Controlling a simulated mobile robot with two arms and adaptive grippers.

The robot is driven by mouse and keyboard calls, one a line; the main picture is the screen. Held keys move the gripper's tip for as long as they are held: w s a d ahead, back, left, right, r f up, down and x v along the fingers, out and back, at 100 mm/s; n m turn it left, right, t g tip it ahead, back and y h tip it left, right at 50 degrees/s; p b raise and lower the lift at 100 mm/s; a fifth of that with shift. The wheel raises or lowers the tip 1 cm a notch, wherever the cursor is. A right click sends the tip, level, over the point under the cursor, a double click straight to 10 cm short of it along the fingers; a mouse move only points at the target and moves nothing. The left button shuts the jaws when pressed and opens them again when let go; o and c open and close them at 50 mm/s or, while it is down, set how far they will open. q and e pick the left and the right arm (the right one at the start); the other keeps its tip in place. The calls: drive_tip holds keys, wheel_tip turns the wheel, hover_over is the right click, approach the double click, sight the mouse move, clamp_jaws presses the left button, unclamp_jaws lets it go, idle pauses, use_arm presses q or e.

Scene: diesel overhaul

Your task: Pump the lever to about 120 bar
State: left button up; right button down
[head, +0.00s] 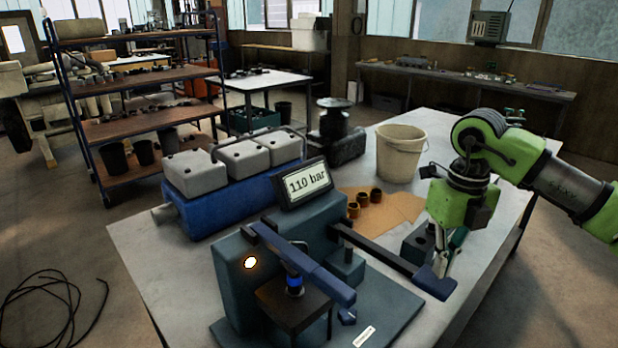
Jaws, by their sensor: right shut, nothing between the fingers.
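The pump's display (305,182) reads 110 bar. It stands on the dark teal pump unit (232,275) on the table. The lever (385,252) is a dark bar that reaches out to the right of the unit and ends in a blue grip (436,284). My right gripper (442,268) points down at the grip end of the lever, with its fingers shut and nothing between them. I cannot tell whether the fingertips touch the grip. My left gripper is not in view.
A bucket (400,153), several small brass-coloured parts on brown paper (400,207) and a blue engine block (222,210) stand behind. The table's right edge is close to my right arm.

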drive_tip(key=shift+r+p, duration=1.4)
drive_tip(key=shift+r, duration=0.65)
